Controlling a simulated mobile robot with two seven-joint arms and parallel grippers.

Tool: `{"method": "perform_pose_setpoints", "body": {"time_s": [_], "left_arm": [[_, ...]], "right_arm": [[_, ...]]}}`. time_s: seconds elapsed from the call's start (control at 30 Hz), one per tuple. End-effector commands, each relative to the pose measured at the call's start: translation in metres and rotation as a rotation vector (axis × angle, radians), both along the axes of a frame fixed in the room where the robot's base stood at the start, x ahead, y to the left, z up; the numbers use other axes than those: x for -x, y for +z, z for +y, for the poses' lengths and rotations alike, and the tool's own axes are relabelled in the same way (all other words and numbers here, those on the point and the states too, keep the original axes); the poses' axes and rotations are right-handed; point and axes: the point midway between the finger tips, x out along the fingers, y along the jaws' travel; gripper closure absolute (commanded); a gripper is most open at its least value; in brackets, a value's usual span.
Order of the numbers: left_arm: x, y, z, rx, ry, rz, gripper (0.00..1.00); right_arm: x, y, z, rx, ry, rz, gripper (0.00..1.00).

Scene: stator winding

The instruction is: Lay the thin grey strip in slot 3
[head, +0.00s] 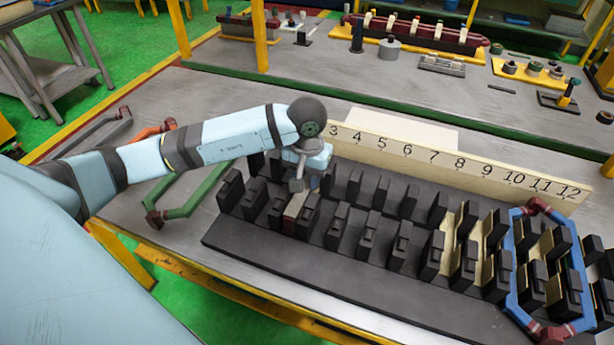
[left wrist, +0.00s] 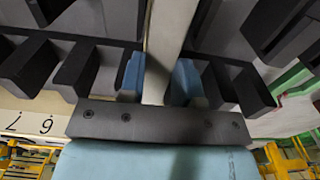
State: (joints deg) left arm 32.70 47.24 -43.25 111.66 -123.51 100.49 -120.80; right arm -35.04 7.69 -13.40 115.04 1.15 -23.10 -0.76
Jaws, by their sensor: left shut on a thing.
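A thin grey strip (head: 295,206) stands among the black teeth on the left part of the dark stator block (head: 300,262). A dark red patch shows just below its front end in the head view. My left gripper (head: 308,178) is shut on the strip. In the left wrist view the strip (left wrist: 168,45) runs between the two light blue fingers (left wrist: 158,82), with black teeth on both sides. The label board (head: 450,162) shows 3 to 12; my arm hides its left end. I cannot tell whether the strip touches the slot floor. My right gripper is not in view.
Cream liners (head: 473,268) stand in slots on the right, where a blue coil (head: 518,262) with red ends lies over the teeth. A green coil (head: 203,190) and an orange coil (head: 150,132) lie left of the block. Fixtures (head: 410,32) line the back bench.

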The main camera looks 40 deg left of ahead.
Motion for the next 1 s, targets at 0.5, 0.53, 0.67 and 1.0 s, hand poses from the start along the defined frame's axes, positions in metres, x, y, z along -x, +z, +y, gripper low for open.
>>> {"method": "perform_pose_setpoints", "body": {"time_s": [0.5, 0.53, 0.67, 1.0], "left_arm": [[0.0001, -0.0015, 0.0000, 0.000, 0.000, 0.000, 0.46], [0.0002, -0.0015, 0.0000, 0.000, 0.000, 0.000, 0.40], [0.0002, -0.0016, 0.0000, 0.000, 0.000, 0.000, 0.40], [0.0002, -0.0017, 0.0001, 0.000, 0.000, 0.000, 0.40]], "right_arm": [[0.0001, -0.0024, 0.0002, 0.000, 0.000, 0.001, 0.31], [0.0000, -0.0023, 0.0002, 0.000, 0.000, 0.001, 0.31], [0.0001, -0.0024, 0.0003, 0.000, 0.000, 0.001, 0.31], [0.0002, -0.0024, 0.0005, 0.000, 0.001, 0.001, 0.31]]}}
